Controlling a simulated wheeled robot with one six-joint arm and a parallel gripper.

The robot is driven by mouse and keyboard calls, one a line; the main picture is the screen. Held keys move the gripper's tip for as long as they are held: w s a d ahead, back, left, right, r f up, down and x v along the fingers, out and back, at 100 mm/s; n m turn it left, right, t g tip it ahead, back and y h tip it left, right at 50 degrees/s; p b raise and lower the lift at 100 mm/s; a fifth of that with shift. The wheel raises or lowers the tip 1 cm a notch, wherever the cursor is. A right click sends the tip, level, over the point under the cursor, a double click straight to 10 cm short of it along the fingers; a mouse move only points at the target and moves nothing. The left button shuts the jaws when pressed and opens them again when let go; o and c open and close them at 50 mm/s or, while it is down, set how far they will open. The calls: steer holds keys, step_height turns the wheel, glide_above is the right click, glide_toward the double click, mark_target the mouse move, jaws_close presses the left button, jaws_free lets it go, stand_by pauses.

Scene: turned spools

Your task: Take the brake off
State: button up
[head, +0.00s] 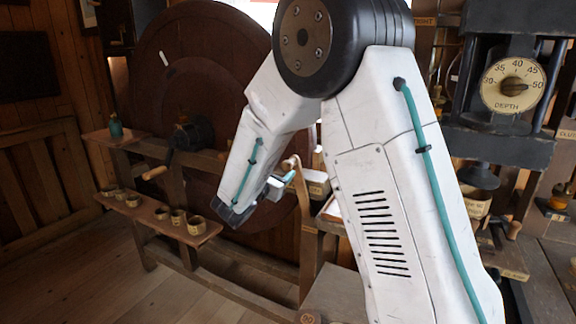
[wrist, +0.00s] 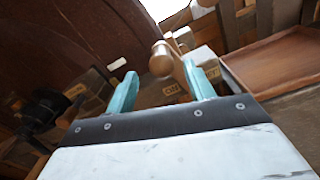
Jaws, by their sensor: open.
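A curved wooden lever (head: 304,215) with a rounded top stands beside the big brown wheel in the head view, partly behind my arm. I see no readable label naming it as the brake. My gripper (head: 283,180) is close to the lever's top, with its teal fingers apart. In the wrist view, a rounded wooden knob (wrist: 161,59) shows beyond and between the open fingers (wrist: 163,85), nearer the right finger. It does not look gripped, and I cannot tell whether a finger touches it.
The large wheel (head: 150,75) fills the back left. A crank with a wooden handle (head: 155,173) juts out before it. Small cups (head: 195,225) stand on a low shelf. A depth dial (head: 514,84) is at right. A wooden tray (wrist: 280,65) lies right of my gripper.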

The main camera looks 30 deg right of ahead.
mark_target(285, 166)
steer(key=shift+x, duration=2.6)
jaws_close()
steer(key=shift+r, duration=0.1)
